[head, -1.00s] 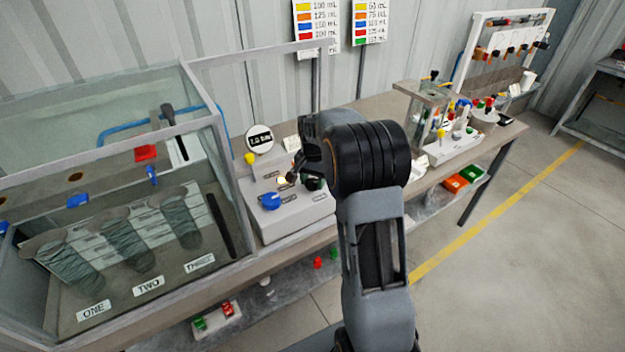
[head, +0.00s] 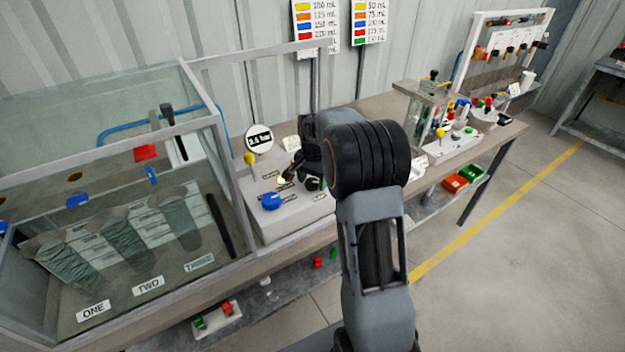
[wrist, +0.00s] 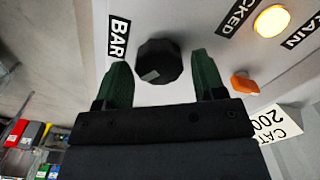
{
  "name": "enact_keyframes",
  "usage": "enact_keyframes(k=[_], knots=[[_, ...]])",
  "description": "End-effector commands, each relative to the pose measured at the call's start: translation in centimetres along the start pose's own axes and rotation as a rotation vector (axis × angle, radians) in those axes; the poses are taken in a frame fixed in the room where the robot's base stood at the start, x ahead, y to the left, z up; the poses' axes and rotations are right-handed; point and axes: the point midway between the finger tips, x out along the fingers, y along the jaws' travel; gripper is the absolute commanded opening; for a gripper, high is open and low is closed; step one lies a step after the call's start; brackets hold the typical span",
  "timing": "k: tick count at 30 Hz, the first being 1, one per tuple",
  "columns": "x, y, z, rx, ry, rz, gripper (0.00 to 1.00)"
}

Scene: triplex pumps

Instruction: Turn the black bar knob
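The black bar knob (wrist: 158,62) is a dark faceted knob with a small grey mark on a pale panel, beside a label reading BAR. In the wrist view my gripper (wrist: 160,74) is open, with one green finger on each side of the knob and a visible gap to both. The round display (head: 259,139) behind the console seems to read 2.6 bar.
An orange knob (wrist: 244,84) and a lit yellow lamp (wrist: 271,21) are near my right finger in the wrist view. A glass tank (head: 215,120) stands directly left.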

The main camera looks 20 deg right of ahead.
Motion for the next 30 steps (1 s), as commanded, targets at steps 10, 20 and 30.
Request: enact_keyframes(k=[10, 20, 30], knots=[[-0.1, 0.0, 0.0, 0.000, 0.000, 0.000, 0.71], [-5.1, 0.0, 0.0, 0.000, 0.003, -0.002, 0.71], [-11.4, 0.0, 0.0, 0.000, 0.002, -0.002, 0.71]])
